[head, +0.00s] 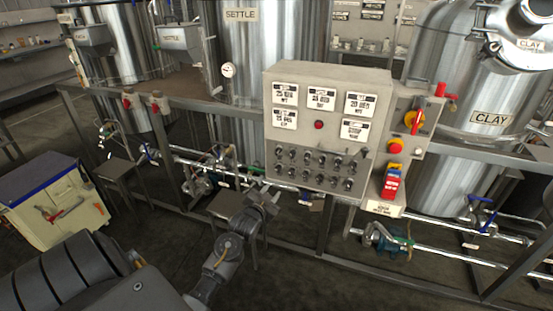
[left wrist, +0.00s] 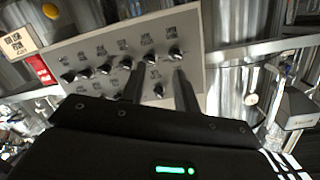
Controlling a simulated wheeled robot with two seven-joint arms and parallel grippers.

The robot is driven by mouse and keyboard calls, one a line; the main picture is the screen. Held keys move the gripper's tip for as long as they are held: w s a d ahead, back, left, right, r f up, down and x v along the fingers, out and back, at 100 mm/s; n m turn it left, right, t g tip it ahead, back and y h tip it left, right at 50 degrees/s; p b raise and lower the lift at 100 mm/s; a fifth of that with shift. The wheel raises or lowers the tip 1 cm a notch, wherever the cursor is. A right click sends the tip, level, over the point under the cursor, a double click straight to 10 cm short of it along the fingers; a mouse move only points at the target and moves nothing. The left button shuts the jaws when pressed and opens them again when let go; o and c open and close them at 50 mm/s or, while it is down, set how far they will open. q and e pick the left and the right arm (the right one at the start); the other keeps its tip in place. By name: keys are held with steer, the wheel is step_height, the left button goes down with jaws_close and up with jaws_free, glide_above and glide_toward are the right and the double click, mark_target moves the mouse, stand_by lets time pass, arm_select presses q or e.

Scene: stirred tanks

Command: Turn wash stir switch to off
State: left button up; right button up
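The grey control panel (head: 330,130) stands in the middle of the head view. Two rows of dark rotary switches (head: 315,170) run along its lower part. Their small labels are too blurred to read, so I cannot tell which is the wash stir switch. My left gripper (head: 265,196) is below the panel's lower left corner. In the left wrist view the panel (left wrist: 185,30) appears turned over, with several black switches (left wrist: 104,69). My right gripper is not in view.
Steel tanks (head: 268,50) stand behind. Pipes and rails (head: 290,187) run below. A cream cabinet (head: 55,205) stands left. The floor in front is partly open.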

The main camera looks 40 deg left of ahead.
arm_select(q)
steer(key=t+y, duration=0.1)
steer(key=t, duration=0.1)
glide_toward(277, 153)
steer(key=p+x, duration=0.1)
steer(key=x, duration=0.8)
steer(key=shift+w+r+p, duration=0.1)
steer(key=shift+w+p, duration=0.1)
steer(key=shift+p, duration=0.1)
jaws_close()
